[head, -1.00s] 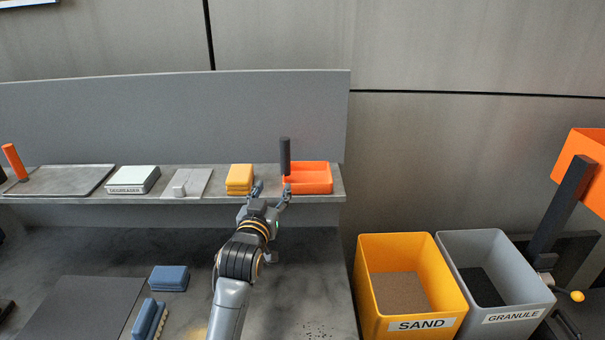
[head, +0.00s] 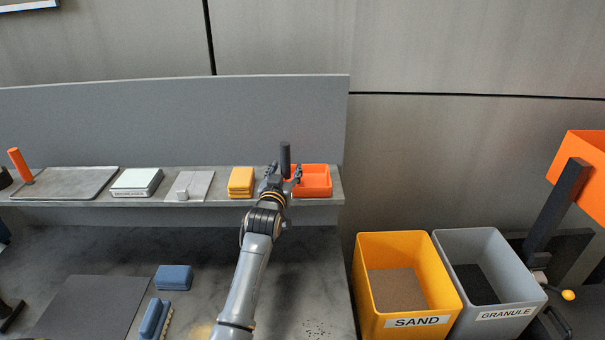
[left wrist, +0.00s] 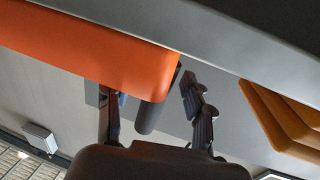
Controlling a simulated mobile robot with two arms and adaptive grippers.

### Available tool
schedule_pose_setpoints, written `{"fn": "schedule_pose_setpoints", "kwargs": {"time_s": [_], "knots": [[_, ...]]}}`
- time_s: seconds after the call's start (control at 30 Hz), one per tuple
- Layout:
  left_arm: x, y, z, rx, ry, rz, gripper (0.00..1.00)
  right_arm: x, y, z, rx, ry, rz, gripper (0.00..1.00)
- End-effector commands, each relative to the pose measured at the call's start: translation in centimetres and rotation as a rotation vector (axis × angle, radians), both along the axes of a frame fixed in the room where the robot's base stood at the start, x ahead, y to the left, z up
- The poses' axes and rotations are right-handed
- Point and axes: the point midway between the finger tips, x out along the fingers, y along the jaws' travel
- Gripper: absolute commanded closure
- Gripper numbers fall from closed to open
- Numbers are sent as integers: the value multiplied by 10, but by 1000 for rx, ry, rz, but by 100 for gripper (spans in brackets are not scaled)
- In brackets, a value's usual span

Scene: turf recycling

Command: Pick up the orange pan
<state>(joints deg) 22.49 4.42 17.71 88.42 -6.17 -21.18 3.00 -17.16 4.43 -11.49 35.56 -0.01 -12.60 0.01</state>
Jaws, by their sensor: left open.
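The orange pan (head: 317,181) sits at the right end of the raised shelf in the head view. It is a shallow tray with a dark upright handle (head: 285,160) at its left side. My left gripper (head: 285,171) is open, its two fingers apart in front of the handle, one to each side of it in the picture. In the left wrist view the orange pan (left wrist: 85,45) fills the upper left. The dark handle (left wrist: 150,112) shows between the open fingers (left wrist: 147,92), and I see no finger closed on it. My right gripper is not in view.
Yellow blocks (head: 241,181) stand on the shelf just left of my gripper. A grey plate (head: 199,184), a white box (head: 137,182) and a grey tray (head: 70,182) lie further left. The SAND bin (head: 440,275) and GRANULE bin (head: 510,260) stand at the right.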

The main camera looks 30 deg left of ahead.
Motion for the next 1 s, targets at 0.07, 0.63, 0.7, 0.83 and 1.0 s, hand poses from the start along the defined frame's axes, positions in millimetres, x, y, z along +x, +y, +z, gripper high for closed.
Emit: {"fn": "schedule_pose_setpoints", "kwargs": {"time_s": [0.07, 0.63, 0.7, 0.83, 1.0], "knots": [[4, 2, 1, 0, 0, 0, 48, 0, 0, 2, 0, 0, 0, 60], [5, 2, -1, 1, 0, 0, 100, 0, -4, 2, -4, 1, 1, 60], [5, 2, 1, 1, -3, 0, 100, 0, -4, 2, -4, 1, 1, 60], [5, 2, 1, 1, -3, 0, 100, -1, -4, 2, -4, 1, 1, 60], [5, 2, 4, 2, -5, 0, 100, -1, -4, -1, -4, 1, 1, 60]]}}
